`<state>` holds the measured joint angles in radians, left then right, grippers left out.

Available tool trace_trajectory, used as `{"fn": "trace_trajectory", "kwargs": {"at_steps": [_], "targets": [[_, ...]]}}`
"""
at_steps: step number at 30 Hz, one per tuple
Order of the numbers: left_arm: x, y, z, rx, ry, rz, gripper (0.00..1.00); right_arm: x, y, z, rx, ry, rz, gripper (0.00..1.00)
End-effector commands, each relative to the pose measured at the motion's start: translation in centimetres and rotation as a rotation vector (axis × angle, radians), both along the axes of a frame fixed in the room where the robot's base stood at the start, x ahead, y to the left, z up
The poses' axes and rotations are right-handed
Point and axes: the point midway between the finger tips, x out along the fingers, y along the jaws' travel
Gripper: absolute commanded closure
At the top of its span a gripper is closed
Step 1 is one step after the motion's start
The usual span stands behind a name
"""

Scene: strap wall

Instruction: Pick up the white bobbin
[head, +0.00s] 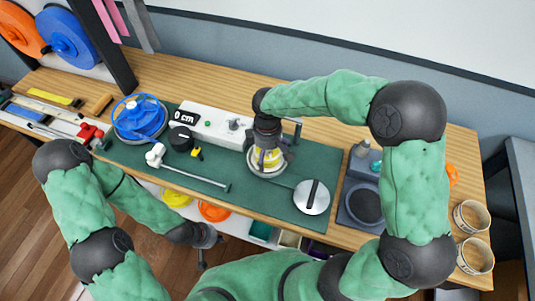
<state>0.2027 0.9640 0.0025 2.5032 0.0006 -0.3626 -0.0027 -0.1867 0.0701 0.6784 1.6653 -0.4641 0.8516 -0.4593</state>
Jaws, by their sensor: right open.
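A white-rimmed bobbin (254,168) with yellow around its middle stands on the green mat. It is the likeliest white bobbin, but my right gripper hides much of it. My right gripper (270,160) points down over it from above, with its dark fingers at the bobbin's upper part. The gripper is open; whether the fingers touch the bobbin I cannot tell. My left gripper (207,240) hangs low in front of the table edge, away from the bobbin, and its fingers are too unclear to read.
A white device reading 0 cm (212,124), a blue reel (140,117) and a white-tipped rod (190,170) lie to the left. A silver disc with a black handle (311,197) is close on the right. Two pale rings (474,256) sit at the far right.

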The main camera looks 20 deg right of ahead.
Motion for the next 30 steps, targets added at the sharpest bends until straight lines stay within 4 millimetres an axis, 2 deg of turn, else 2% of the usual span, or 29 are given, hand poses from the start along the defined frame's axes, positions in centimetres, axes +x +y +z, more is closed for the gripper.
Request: {"fn": "trace_trajectory", "kwargs": {"at_steps": [3, 8, 9, 20, 26, 30], "targets": [[0.0, 0.0, 0.1, 0.0, 0.0, 0.0, 1.0, 0.0, 0.0, 0.1, 0.0, -0.001, 0.0, 0.03], [0.0, 0.0, 0.1, 0.0, 0.0, 0.0, 1.0, 0.0, 0.0, 0.1, 0.0, 0.0, 0.0, 0.48], [0.0, 0.0, 0.1, 0.0, 0.0, 0.0, 1.0, 0.0, 0.0, 0.1, 0.0, 0.0, 0.0, 0.52], [0.0, 0.0, 0.2, 0.0, 0.0, 0.0, 1.0, 0.0, 0.0, 0.4, 0.0, -0.001, 0.0, 0.52], [0.0, 0.0, 0.7, 0.0, 0.0, 0.0, 1.0, 0.1, 0.0, 2.0, 0.001, -0.004, 0.0, 0.52], [0.0, 0.0, 1.3, 0.0, 0.0, 0.0, 1.0, -0.3, 0.1, 4.1, 0.0, -0.005, 0.002, 0.52]]}}
